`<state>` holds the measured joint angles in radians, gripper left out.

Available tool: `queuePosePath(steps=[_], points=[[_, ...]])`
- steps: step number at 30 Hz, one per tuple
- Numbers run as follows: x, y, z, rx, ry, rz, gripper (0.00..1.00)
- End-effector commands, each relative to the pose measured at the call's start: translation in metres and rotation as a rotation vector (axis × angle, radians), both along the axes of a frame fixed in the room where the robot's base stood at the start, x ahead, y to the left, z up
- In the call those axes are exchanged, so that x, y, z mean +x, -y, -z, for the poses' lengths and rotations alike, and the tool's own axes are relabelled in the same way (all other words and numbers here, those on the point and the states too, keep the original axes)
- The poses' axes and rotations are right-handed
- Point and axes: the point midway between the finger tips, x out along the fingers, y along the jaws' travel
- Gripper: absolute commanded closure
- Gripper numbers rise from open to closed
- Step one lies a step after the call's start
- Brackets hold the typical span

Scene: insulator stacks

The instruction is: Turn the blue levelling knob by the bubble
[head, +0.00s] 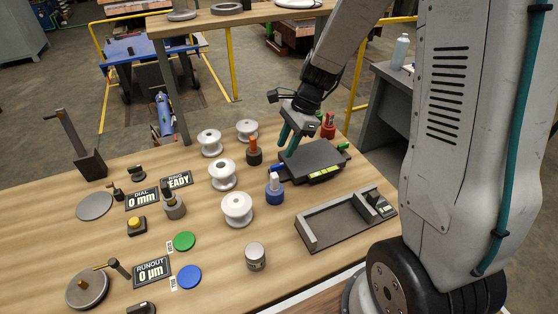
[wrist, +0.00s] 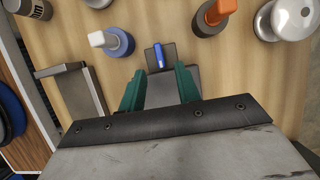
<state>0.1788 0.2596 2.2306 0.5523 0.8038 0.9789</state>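The blue levelling knob (head: 277,169) sticks out at the left edge of the dark levelling plate (head: 312,153) in the head view. The yellow-green bubble vial (head: 325,173) lies along the plate's front edge. In the wrist view the blue knob (wrist: 159,55) stands on a small dark block just beyond my fingertips, roughly centred between them. My gripper (wrist: 159,72) has its two teal fingers apart, with nothing between them that I can see. In the head view my gripper (head: 290,138) hangs over the plate's back left side. I cannot tell its height above the knob.
A blue-based post (head: 275,190) and an orange-topped post (head: 254,152) stand close to the knob. A red-topped post (head: 328,126) is behind the plate, with a green knob (head: 343,146) at its right. White spools (head: 237,209) stand left; a grey tray (head: 345,220) lies in front.

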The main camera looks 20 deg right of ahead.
Motion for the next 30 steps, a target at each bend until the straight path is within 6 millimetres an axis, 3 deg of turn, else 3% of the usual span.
queuePosePath(steps=[10, 22, 25, 26, 30], points=[[-0.001, -0.021, 0.049, 0.0, -0.002, -0.005, 0.67], [-0.001, -0.024, 0.057, -0.001, 0.001, -0.005, 0.67], [-0.001, -0.024, 0.057, -0.001, 0.001, -0.005, 0.95], [-0.001, -0.024, 0.057, -0.001, 0.001, -0.005, 1.0], [-0.001, -0.024, 0.056, -0.001, 0.001, -0.005, 1.0]])
